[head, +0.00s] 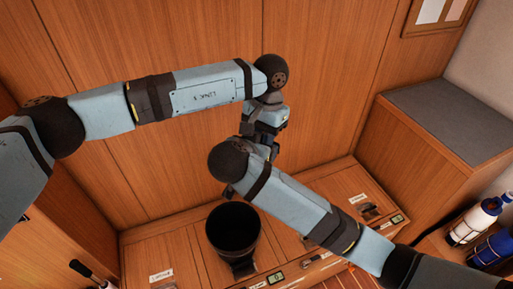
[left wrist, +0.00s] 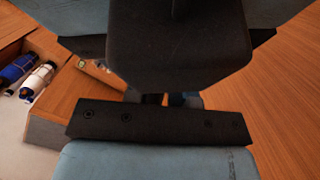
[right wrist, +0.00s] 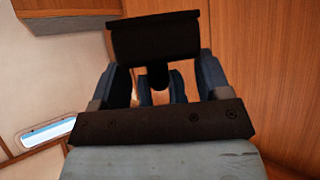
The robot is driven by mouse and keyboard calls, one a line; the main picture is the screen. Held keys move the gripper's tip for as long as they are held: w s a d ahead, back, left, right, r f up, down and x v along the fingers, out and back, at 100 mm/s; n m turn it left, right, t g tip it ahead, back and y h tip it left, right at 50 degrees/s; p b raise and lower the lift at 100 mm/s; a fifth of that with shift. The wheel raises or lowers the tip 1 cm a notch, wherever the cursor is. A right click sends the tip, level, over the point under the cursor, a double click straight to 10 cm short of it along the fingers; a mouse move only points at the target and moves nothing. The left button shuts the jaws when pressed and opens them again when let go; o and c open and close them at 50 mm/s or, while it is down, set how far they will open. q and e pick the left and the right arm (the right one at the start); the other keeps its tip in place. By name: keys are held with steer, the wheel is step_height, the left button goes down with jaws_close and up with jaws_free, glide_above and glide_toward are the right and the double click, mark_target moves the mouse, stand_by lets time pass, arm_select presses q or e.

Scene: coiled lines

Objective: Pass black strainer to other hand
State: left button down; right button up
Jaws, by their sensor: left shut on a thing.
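My left gripper (head: 266,118) hangs at the upper middle of the head view. It is shut on a small dark thing, likely the black strainer (right wrist: 157,75), of which only a rounded dark part shows between its fingers in the right wrist view. My right gripper (right wrist: 158,66) faces it closely. Its two blue fingers stand wide apart on either side of the left fingers and look open. In the head view my right wrist hides most of the meeting place. A big dark shape fills the left wrist view, so the strainer's outline cannot be told there.
A black open cup (head: 232,228) stands on the wooden counter (head: 185,250) below the grippers. A wooden panel rises close behind.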

arm_select(q)
steer(key=shift+s+d, duration=0.1)
steer(key=shift+d, duration=0.05)
arm_select(e)
steer(key=shift+a, duration=0.1)
steer(key=shift+c, duration=1.2)
arm_select(q)
steer(key=c, duration=1.2)
jaws_free()
steer(key=shift+c, duration=0.2)
steer(key=o, duration=0.4)
steer(key=shift+c, duration=0.2)
arm_select(e)
steer(key=shift+c, duration=1.1)
arm_select(q)
steer(key=shift+s+d, duration=0.1)
arm_select(e)
steer(key=shift+a+r, duration=0.1)
